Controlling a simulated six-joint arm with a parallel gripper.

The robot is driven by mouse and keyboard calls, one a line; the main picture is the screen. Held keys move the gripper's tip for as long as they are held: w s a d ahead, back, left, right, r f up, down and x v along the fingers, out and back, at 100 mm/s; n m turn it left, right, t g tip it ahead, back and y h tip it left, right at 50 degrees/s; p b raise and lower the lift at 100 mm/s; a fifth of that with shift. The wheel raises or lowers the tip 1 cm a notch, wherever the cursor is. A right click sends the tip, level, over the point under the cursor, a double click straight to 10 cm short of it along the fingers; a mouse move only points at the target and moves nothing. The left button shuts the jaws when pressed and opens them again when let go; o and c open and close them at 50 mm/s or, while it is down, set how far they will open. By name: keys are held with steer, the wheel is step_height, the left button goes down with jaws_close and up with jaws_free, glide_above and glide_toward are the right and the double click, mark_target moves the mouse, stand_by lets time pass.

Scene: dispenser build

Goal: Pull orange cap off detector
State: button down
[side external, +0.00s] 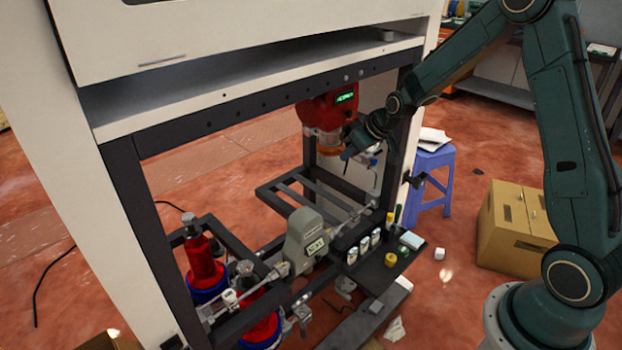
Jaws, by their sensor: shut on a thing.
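A red detector (328,110) with a small green display hangs under the cabinet's upper beam, near the middle of the side external view. An orange cap (328,150) is at its lower end. My gripper (346,152) reaches in from the right and is shut on the orange cap, just below the red body. The fingertips are small and partly hidden. I cannot tell whether there is a gap between the cap and the detector.
A dark frame post (398,150) stands close to my wrist. Below are a grey device (304,242), a black shelf (385,268) with small bottles, and red cylinders (204,262) at left. A blue stool (432,180) and cardboard box (515,228) stand right.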

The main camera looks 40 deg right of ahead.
steer(key=shift+s+f+t, duration=0.1)
steer(key=shift+f+t, duration=0.4)
stand_by(0.6)
steer(key=shift+f, duration=0.55)
stand_by(1.2)
steer(key=shift+f+g, duration=0.5)
steer(key=shift+f, duration=1)
stand_by(0.6)
steer(key=shift+s, duration=0.1)
steer(key=s, duration=0.8)
steer(key=shift+s, duration=0.4)
stand_by(0.8)
steer(key=shift+f, duration=0.1)
